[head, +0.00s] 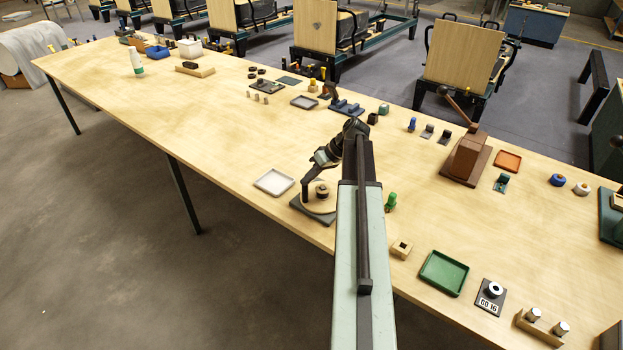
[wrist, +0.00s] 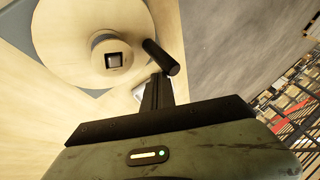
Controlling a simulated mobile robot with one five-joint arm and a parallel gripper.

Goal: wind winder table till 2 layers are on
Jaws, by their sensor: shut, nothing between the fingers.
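The winder table is a round pale wooden disc (head: 323,192) on a grey base plate near the front edge of the bench. In the wrist view the disc (wrist: 60,35) has a tan hub (wrist: 112,58) with a square pin in its middle. A black peg handle (wrist: 161,58) stands at the disc's rim. My gripper (head: 305,203) is down at the left side of the disc; in the wrist view its shut fingers (wrist: 157,90) come up close beside the peg. I cannot tell whether they touch it. No wound layers can be made out on the hub.
A white tray (head: 273,182) lies just left of the winder. A green knobbed piece (head: 391,201), a small wooden block (head: 401,248) and a green tray (head: 444,273) stand to the right. A card reading "60 16" (head: 490,297) lies beyond.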

